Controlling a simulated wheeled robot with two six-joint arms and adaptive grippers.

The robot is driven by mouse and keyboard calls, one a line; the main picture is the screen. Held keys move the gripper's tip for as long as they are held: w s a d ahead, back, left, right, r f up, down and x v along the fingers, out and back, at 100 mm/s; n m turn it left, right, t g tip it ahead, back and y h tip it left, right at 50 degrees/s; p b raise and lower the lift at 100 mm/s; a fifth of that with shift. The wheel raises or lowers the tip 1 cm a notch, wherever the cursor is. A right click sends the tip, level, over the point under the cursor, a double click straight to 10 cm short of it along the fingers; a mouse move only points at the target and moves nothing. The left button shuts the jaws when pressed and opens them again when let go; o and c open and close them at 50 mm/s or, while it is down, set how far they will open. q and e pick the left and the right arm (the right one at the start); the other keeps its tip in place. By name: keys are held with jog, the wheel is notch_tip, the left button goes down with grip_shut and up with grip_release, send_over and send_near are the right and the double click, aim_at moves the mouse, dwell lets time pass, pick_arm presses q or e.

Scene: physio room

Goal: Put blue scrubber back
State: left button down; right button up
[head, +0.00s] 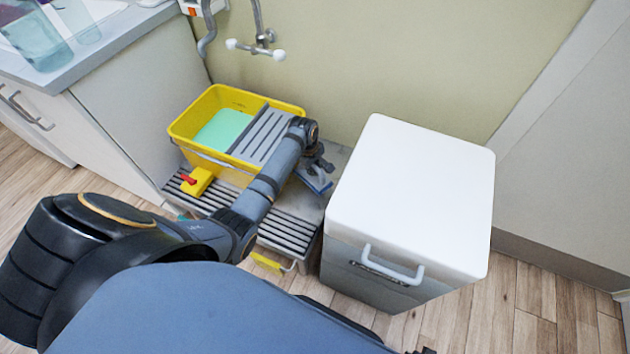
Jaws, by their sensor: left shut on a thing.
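My left arm reaches in from the left, and its gripper (316,170) is at the right end of a grey slatted platform (285,238). The gripper is shut on the blue scrubber (319,186), a small blue piece largely covered by the fingers. The scrubber is low over the platform's right part, close to the white-lidded box. I cannot tell whether it touches the platform. My right gripper is not in view.
A yellow bucket (190,117) with green liquid (222,130) and a grey slatted insert (262,133) stands behind my left forearm. A yellow block with a red part (197,181) lies on the slats. A white-lidded box (415,185) stands close on the right. Pipes hang above.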

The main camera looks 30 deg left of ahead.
aim_at(315, 178)
pick_arm(q)
notch_tip(315, 178, down, 5)
jog(key=shift+r+b, duration=0.1)
jog(key=shift+b, duration=0.7)
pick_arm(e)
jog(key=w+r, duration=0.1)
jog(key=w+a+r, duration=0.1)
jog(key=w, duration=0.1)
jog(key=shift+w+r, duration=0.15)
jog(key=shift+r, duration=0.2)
pick_arm(q)
jog(key=shift+f, duration=0.3)
jog(key=c, duration=1.3)
grip_release()
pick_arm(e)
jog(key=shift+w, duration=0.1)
